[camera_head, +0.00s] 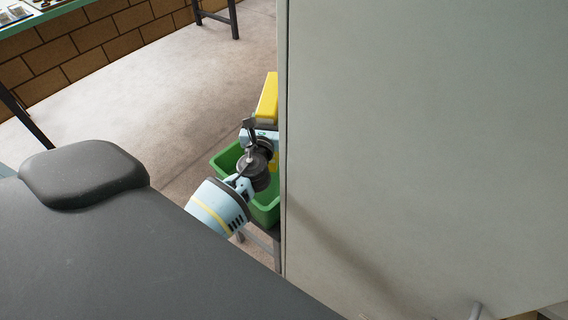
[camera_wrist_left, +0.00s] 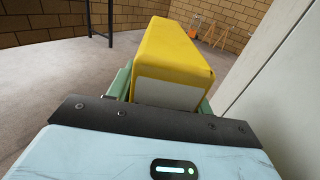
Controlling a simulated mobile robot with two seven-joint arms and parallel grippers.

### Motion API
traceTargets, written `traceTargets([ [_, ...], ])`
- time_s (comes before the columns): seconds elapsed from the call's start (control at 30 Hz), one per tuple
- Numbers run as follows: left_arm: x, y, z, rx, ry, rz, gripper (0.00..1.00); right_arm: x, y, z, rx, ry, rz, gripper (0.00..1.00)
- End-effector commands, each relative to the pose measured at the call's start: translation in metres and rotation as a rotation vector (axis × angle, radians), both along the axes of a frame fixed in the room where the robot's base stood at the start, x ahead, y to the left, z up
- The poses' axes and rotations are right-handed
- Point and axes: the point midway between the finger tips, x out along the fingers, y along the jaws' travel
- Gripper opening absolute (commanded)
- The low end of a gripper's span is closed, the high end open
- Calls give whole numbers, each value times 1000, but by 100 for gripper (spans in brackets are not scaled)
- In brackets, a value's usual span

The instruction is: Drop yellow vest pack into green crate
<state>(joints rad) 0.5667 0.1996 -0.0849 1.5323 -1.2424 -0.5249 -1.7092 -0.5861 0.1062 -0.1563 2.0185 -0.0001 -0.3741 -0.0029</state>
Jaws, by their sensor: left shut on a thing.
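The yellow vest pack (camera_head: 267,96) is a long yellow block, partly cut off by the grey panel in the head view. My left gripper (camera_head: 262,126) is shut on it. In the left wrist view, the pack (camera_wrist_left: 176,52) sticks out ahead of the gripper, with a pale patch on its near end. The green crate (camera_head: 266,213) is below the gripper, partly hidden by my arm and the panel. A small yellow patch shows inside the crate; I cannot tell what it is. My right gripper is not in view.
A large grey panel (camera_head: 420,130) stands close on the right of the arm and crate. The crate rests on a dark stand with grey legs (camera_head: 262,243). A green-edged table (camera_head: 45,17) stands at the far left by a brick wall. Open floor (camera_head: 170,90) lies between.

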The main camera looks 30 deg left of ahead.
Motion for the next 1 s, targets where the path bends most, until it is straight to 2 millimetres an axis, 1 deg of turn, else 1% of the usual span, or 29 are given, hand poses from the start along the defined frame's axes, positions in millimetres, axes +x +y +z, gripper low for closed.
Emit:
traceTargets([
  [0.17, 0, 0, -8, 0, 1, 0, 8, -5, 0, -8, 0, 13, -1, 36],
  [0.4, -1, 0, -32, 0, 4, 0, 8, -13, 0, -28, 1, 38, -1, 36],
  [0.63, -1, 0, -55, 0, 2, 1, 8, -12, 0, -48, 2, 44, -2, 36],
  [0.8, 0, 0, -60, 0, 0, 1, 8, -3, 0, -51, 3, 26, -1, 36],
  [1.0, 0, 0, -59, 1, -2, 0, 8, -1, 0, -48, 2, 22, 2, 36],
])
